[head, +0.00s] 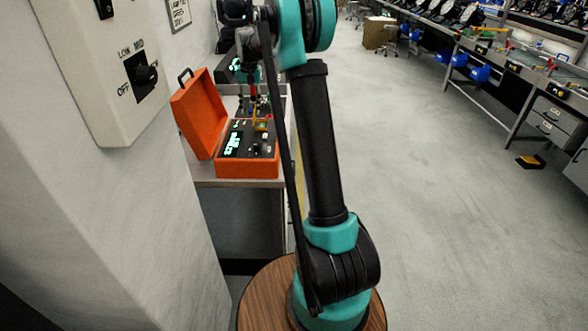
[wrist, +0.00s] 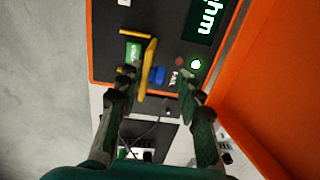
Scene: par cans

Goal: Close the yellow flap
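The yellow flap (wrist: 149,68) stands up edge-on from the dark panel (wrist: 108,45) of an orange case in the wrist view. A green-lit piece (wrist: 133,52) lies just left of it, and a blue part (wrist: 159,76) is close on its right. In the head view, the flap (head: 261,126) is a small yellow patch on the case's panel. My gripper (wrist: 157,76) is open in the wrist view. Its fingers lie either side of the flap, the left one nearer. I cannot tell whether either finger touches it.
The case's orange lid (head: 199,112) stands open on the left. The case (head: 248,169) sits on a bench (head: 208,178) beside a wall-mounted switch box (head: 100,65). The wrist view shows a lit green button (wrist: 196,64) and display (wrist: 209,20). Open floor (head: 430,200) lies right.

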